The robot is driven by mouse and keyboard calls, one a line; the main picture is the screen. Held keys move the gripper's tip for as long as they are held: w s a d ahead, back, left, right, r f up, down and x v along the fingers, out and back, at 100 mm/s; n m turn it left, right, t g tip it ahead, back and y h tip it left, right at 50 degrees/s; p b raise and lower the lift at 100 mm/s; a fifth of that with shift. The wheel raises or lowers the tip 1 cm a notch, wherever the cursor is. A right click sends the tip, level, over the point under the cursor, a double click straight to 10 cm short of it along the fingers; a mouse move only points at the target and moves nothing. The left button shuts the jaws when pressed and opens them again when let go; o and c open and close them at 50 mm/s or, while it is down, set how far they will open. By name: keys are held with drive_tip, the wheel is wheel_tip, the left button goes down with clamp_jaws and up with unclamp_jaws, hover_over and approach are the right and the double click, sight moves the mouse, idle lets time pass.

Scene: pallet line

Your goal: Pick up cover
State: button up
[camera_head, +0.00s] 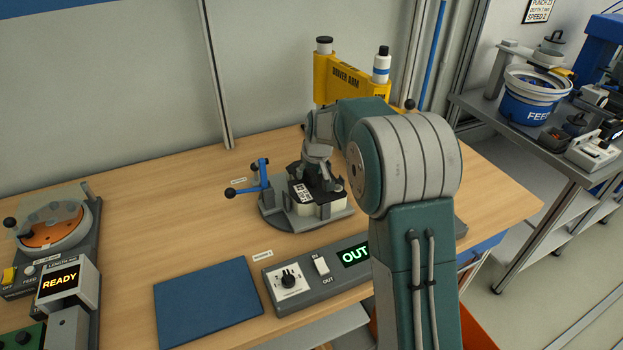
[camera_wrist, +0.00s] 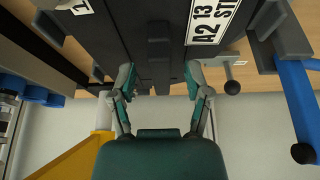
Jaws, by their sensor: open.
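A dark piece with white labels sits in a round grey fixture (camera_head: 290,222) on the wooden table. I take it to be the cover (camera_wrist: 130,35), but cannot be sure. In the wrist view it fills the top middle, with a ribbed centre strip and a label reading "A2 13". In the head view a cream block (camera_head: 331,209) shows below it. My gripper (camera_wrist: 160,82) is open, its two fingertips apart at the near edge of the dark piece, with nothing clearly held. In the head view my arm hides part of the fixture.
A blue clamp lever (camera_head: 265,175) stands at the fixture's left; it also shows in the wrist view (camera_wrist: 297,105). The yellow driver arm (camera_head: 345,78) stands behind. A control box (camera_head: 300,285) reading "OUT" and a blue mat (camera_head: 207,302) lie in front.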

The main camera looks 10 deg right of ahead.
drive_tip(key=shift+w+a+f, duration=0.15)
drive_tip(key=shift+w+f, duration=0.1)
drive_tip(key=shift+f, duration=0.35)
clamp_jaws()
drive_tip(key=shift+r, duration=0.6)
drive_tip(key=shift+w+v, duration=0.25)
drive_tip(key=shift+v, duration=1)
drive_tip(key=s+d+r, duration=0.2)
drive_tip(key=s+r, duration=0.2)
drive_tip(key=s, duration=0.2)
drive_tip(key=s+d+r, duration=0.3)
drive_tip(key=s+r, duration=0.2)
drive_tip(key=s, duration=0.1)
drive_tip(key=shift+s+d+r, duration=0.25)
drive_tip(key=shift+d+r, duration=0.05)
